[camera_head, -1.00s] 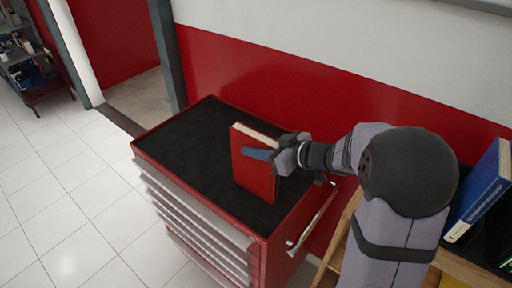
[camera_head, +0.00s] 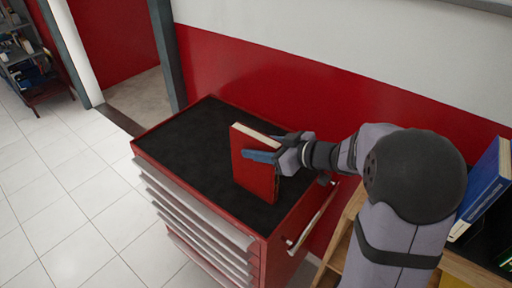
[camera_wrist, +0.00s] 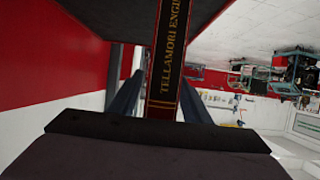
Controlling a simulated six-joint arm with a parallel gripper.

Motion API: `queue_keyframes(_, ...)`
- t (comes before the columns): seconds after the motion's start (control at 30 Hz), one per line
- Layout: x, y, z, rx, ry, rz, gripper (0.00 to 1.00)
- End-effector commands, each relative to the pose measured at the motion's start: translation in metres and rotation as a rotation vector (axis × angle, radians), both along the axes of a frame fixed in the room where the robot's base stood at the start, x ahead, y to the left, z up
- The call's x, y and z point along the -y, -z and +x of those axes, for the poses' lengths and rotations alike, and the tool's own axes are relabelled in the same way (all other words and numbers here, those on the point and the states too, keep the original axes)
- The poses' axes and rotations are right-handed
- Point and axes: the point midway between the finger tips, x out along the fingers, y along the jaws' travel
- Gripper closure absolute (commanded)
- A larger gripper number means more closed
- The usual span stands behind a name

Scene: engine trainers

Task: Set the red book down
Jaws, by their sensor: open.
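The red book (camera_head: 254,168) stands upright on the black top of the red tool cabinet (camera_head: 185,133) in the head view. Its pale page edge faces up. My gripper (camera_head: 262,156) is open, with its fingers on either side of the book near the book's right edge. In the wrist view the book's dark spine with gold lettering (camera_wrist: 169,58) stands between my two fingers (camera_wrist: 158,92). Whether a finger still touches the cover cannot be told.
A blue book (camera_head: 483,190) stands on a wooden shelf (camera_head: 463,267) at the right. The red and white wall (camera_head: 270,85) runs behind the cabinet. The cabinet's left and back top is clear. A handle (camera_head: 312,222) sticks out at its right side.

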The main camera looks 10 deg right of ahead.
Motion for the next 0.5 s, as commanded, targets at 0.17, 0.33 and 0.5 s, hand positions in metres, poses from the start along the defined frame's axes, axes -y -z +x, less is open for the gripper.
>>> queue_keyframes(0.17, 0.021, -0.011, -0.019, 0.003, 0.004, -0.001, 0.56)
queue_keyframes(0.33, 0.041, -0.023, -0.039, 0.003, 0.006, 0.000, 0.56)
queue_keyframes(0.5, 0.058, -0.033, -0.056, 0.002, 0.005, -0.001, 0.56)
